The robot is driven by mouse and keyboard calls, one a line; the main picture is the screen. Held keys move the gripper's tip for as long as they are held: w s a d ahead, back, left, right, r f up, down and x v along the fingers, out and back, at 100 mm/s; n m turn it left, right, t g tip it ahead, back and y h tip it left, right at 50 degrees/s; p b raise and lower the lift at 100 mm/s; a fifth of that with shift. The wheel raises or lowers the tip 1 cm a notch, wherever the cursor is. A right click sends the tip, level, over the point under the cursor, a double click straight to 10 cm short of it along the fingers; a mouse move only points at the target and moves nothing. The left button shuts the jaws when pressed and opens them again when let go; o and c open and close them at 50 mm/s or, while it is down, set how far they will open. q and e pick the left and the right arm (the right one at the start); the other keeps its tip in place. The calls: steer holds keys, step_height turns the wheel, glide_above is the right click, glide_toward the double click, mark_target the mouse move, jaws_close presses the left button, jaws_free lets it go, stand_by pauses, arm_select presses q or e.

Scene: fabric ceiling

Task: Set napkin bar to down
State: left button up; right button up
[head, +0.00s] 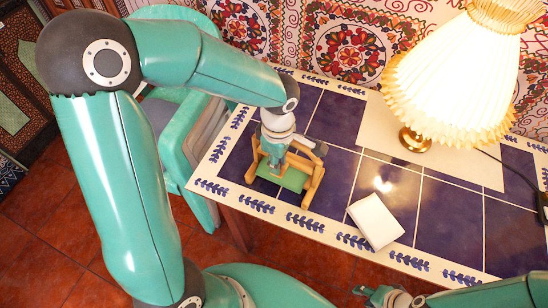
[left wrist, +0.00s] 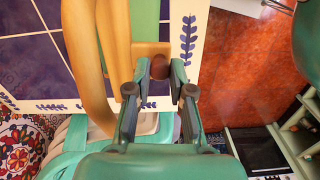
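The napkin holder (head: 292,180), a wooden frame with a green base, stands near the left end of the tiled table. In the left wrist view its curved wooden bar (left wrist: 118,40) and green base (left wrist: 145,25) show close up. My left gripper (head: 276,152) is over the holder's far left side and hides part of it. In the left wrist view the left gripper (left wrist: 159,75) has its fingers apart, with a brown round knob (left wrist: 159,67) between or just beyond the tips; contact is unclear. My right gripper (head: 375,293) is at the bottom edge, away from the holder, its opening unclear.
A white block (head: 376,221) lies on the table right of the holder. A pleated lamp (head: 452,82) stands at the back right. A green chair (head: 185,120) is at the table's left end. Blue tiles between holder and lamp are clear.

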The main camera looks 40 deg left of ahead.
arm_select(q)
jaws_close()
steer(key=shift+f, duration=0.1)
step_height(320, 180, down, 5)
steer(key=b, duration=0.5)
steer(key=shift+r, duration=0.3)
steer(key=shift+o, duration=2.2)
jaws_free()
